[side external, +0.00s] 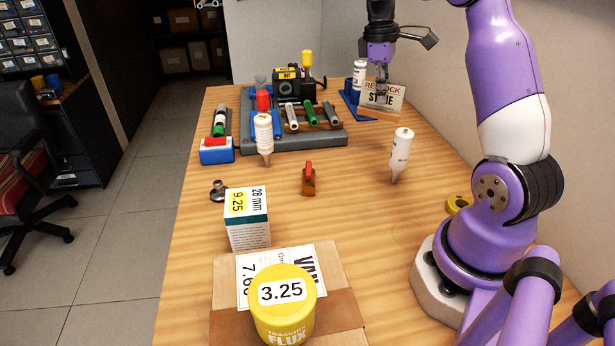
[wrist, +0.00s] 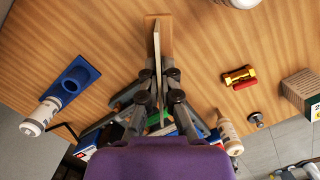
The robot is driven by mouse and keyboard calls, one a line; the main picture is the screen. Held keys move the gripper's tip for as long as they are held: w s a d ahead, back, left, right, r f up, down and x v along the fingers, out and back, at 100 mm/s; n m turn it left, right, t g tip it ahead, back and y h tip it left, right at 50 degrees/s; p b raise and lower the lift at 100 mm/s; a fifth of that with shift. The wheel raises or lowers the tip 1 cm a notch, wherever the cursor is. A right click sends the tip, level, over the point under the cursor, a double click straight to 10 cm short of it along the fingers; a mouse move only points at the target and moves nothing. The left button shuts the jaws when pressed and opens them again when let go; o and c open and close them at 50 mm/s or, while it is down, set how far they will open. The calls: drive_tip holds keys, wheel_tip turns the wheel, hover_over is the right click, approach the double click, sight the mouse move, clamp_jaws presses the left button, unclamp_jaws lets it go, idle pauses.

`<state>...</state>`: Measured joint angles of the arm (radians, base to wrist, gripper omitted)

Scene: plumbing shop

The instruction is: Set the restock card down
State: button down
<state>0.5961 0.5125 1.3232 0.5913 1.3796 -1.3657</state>
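The restock card (side external: 388,95) is a white sign lettered "RESTOCK" in a wooden foot (side external: 370,114), near the back right of the bench. My gripper (side external: 381,97) points down over it, and its fingers hide part of the lettering. In the wrist view the card (wrist: 157,50) shows nearly edge-on, with its wooden foot (wrist: 165,23) beyond the fingertips. My gripper (wrist: 157,60) is closed with one finger on each side of the card. Whether the foot touches the bench, I cannot tell.
A blue holder (side external: 349,100) with a white bottle (side external: 359,75) stands close left of the card. A grey rack (side external: 330,135) of pipes lies further left. The wall is close behind on the right; mid-bench has clear wood.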

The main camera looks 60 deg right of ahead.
drive_tip(key=w+a+r+n, duration=0.1)
drive_tip(key=w+a+n, duration=0.15)
drive_tip(key=a, duration=0.75)
drive_tip(key=w+a+n, duration=0.1)
drive_tip(key=a+n, duration=0.3)
drive_tip(key=a, duration=0.5)
drive_tip(key=shift+t+h, duration=0.3)
drive_tip(key=shift+h, duration=0.1)
drive_tip(key=shift+w+d+f, duration=0.15)
drive_tip(key=shift+d+f, duration=1.65)
drive_tip(key=shift+f, duration=0.05)
drive_tip(key=shift+w+d+f, duration=0.15)
drive_tip(key=shift+d+f, duration=1.65)
drive_tip(key=shift+d, duration=0.05)
drive_tip(key=shift+w+d+f, duration=0.15)
drive_tip(key=shift+d+f, duration=1.65)
drive_tip(key=shift+f, duration=0.05)
drive_tip(key=shift+f, duration=0.2)
drive_tip(key=c, duration=1)
unclamp_jaws()
drive_tip(key=shift+c, duration=0.2)
